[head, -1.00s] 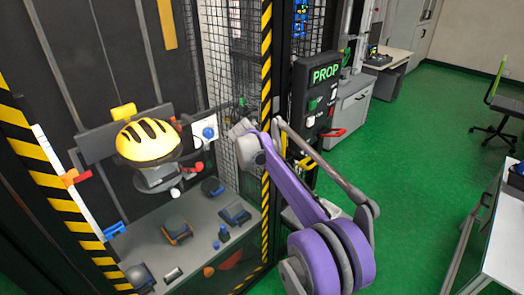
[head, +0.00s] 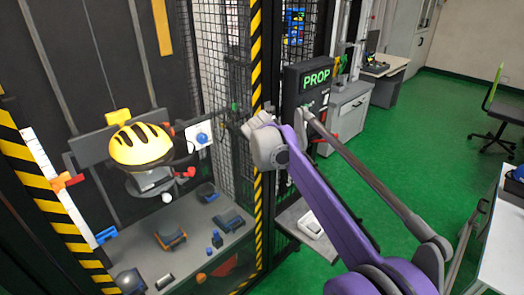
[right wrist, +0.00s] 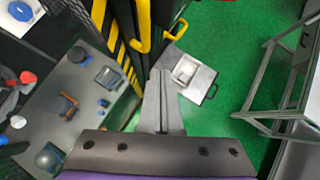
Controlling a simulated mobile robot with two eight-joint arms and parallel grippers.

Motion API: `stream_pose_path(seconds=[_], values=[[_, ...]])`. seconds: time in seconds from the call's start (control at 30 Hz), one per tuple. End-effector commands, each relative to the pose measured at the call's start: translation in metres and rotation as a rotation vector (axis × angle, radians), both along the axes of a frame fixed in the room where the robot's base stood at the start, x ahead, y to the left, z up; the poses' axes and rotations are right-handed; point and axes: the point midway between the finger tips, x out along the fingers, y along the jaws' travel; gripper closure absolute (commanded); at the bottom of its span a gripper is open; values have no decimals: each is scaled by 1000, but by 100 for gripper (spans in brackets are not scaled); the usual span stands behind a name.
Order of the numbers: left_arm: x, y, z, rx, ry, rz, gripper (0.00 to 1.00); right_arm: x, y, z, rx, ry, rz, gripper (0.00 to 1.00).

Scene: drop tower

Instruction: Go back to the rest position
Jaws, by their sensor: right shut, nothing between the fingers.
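My right arm reaches in from the lower right of the head view, its grey end in front of the tower's striped post. In the right wrist view my right gripper (right wrist: 162,100) has its two grey fingers together, with nothing between them. It points over the floor beside the striped frame, apart from any object. The fingers cannot be made out clearly in the head view. My left gripper is in neither view.
The drop tower holds a yellow helmet (head: 141,144) above a bench (head: 202,218) with several small parts. A control panel (head: 310,92) stands beside my arm, above a low shelf (head: 292,216) with a white box (head: 312,225).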

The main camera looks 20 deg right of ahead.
Motion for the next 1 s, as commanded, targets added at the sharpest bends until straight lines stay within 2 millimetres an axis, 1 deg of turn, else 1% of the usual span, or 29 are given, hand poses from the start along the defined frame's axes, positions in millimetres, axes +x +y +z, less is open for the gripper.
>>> stream_pose_path(seconds=[0.17,0.23,0.27,0.37,0.47,0.5,0.57,0.6,0.67,0.7,0.77,0.8,0.87,0.9,1.0], values=[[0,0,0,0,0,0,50,-2,0,2,2,-1,-1,100],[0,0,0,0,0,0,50,-6,2,2,20,-12,-18,100],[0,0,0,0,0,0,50,-10,4,1,39,-23,-35,100],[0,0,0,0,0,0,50,-32,18,-5,151,-88,-143,100],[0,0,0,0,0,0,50,-69,40,-17,340,-185,-327,100],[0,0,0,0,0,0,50,-87,50,-24,426,-226,-418,100],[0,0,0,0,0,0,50,-115,65,-36,555,-286,-559,100],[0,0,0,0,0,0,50,-133,74,-45,640,-321,-653,100],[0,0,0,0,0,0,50,-161,89,-59,764,-370,-801,100],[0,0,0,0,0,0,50,-180,97,-70,844,-399,-903,100],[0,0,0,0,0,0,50,-209,111,-87,960,-438,-1058,100],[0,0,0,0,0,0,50,-228,120,-99,1035,-462,-1165,100],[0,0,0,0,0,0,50,-256,132,-118,1138,-491,-1326,100],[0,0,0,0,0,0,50,-274,139,-130,1198,-507,-1432,100],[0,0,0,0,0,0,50,-312,155,-159,1322,-535,-1669,100]])
